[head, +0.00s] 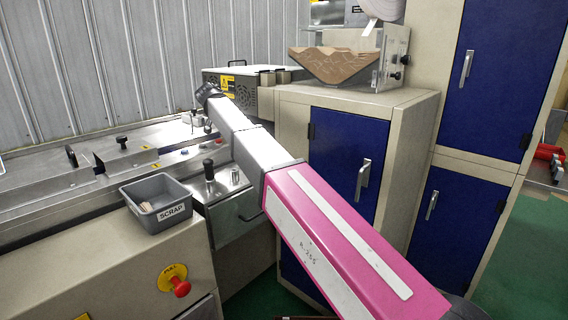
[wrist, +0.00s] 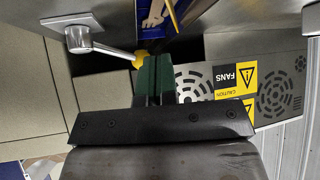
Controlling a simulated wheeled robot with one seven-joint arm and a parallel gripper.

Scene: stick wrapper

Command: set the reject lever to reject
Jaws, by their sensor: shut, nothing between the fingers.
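A silver lever (wrist: 105,48) with a yellow knob (wrist: 140,60) sticks out from a square metal plate with a round hub in the wrist view. It looks like the reject lever, but I see no label on it, and I cannot make it out in the head view. My gripper (wrist: 152,82) is shut and empty, its dark green fingers side by side. The fingertips are right by the yellow knob; I cannot tell whether they touch it. In the head view my gripper (head: 207,93) is small and dark at the far end of my arm.
A vented box (head: 230,82) with a yellow label stands behind my gripper; its FANS caution label (wrist: 238,78) is close right in the wrist view. A grey scrap bin (head: 158,203), a black-knobbed handle (head: 209,168) and a red pull knob (head: 180,287) are nearer.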

